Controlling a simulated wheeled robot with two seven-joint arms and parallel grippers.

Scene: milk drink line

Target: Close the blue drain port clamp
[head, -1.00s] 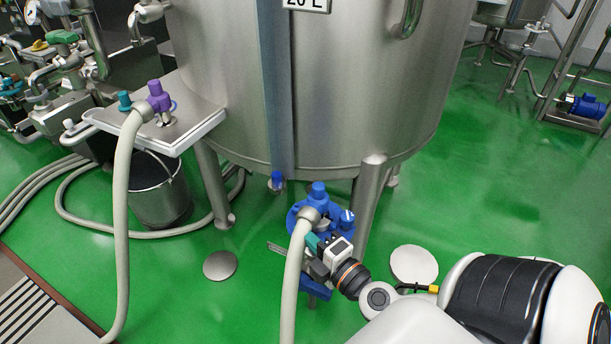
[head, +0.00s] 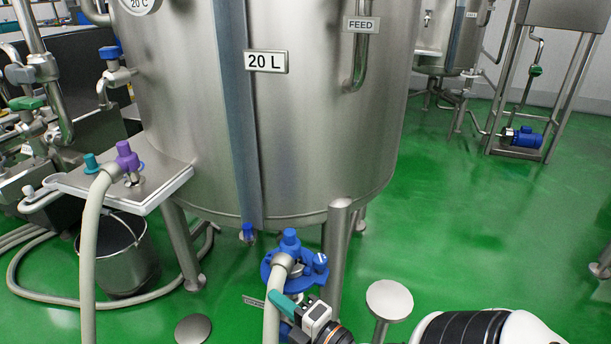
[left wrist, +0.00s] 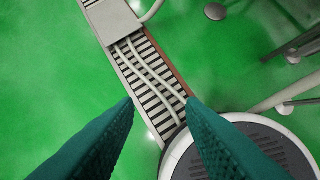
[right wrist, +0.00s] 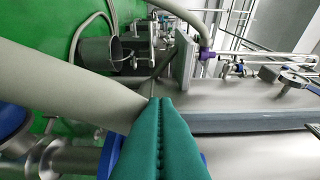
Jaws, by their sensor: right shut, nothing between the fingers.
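The blue drain port fitting with its clamp (head: 268,268) sits low in front of the steel tank, with a grey hose (head: 272,315) joined to it. I cannot tell whether the clamp is open or shut. My right gripper (head: 283,304) is just below and in front of the clamp, its teal fingers beside the hose. In the right wrist view the fingers (right wrist: 160,101) are pressed together and empty. Blue parts (right wrist: 108,157) show beside and partly behind them, and the hose crosses at left. My left gripper (left wrist: 160,101) is open and empty above the floor, outside the head view.
The steel tank (head: 300,130) fills the middle, with its leg (head: 336,245) close right of the clamp. A side shelf (head: 150,180) with a purple-capped fitting (head: 127,157) and a bucket (head: 115,265) stand at left. A round pad (head: 390,298) is at right. Green floor is open at right.

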